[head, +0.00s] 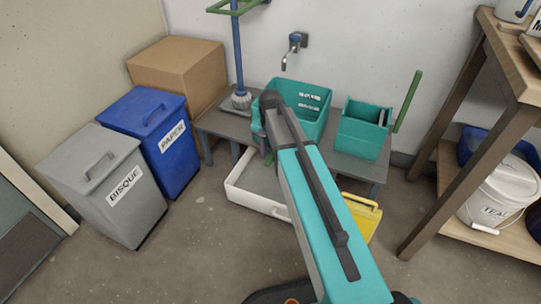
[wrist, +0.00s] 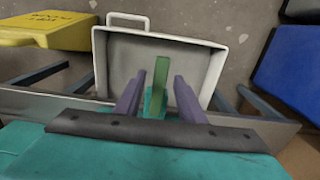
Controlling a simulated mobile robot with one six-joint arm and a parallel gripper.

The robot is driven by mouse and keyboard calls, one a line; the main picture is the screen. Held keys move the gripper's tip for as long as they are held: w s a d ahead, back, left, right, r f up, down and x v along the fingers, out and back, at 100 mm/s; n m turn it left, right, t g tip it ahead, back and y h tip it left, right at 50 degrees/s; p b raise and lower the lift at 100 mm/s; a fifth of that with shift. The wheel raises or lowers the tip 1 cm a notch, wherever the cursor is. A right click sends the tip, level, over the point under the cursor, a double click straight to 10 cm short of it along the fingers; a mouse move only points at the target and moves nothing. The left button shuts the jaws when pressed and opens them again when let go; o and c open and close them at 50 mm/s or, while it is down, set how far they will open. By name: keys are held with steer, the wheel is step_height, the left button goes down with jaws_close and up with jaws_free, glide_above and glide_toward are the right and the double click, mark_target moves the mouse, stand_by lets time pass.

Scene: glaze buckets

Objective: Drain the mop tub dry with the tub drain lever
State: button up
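The teal mop tub (head: 318,128) stands on a grey bench under a wall tap; my arm hides part of it, and I cannot tell the water level inside. It also fills the bottom of the wrist view (wrist: 60,160). The green drain lever (wrist: 159,78) rises from a small teal fitting in the wrist view. My gripper (wrist: 160,75) is open, its two purple fingers on either side of the lever with visible gaps. In the head view my gripper (head: 262,143) is small and partly hidden by my arm at the tub's front left.
A white tray (head: 240,190) lies on the floor below the bench. A teal box (head: 360,138) with a green handle stands right of the tub, a blue-poled mop (head: 238,55) left. A yellow sign (head: 362,215), grey bin (head: 115,200) and blue bin (head: 160,150) stand nearby.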

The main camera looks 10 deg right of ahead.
jaws_close()
steer(key=shift+a, duration=0.2)
stand_by(0.3)
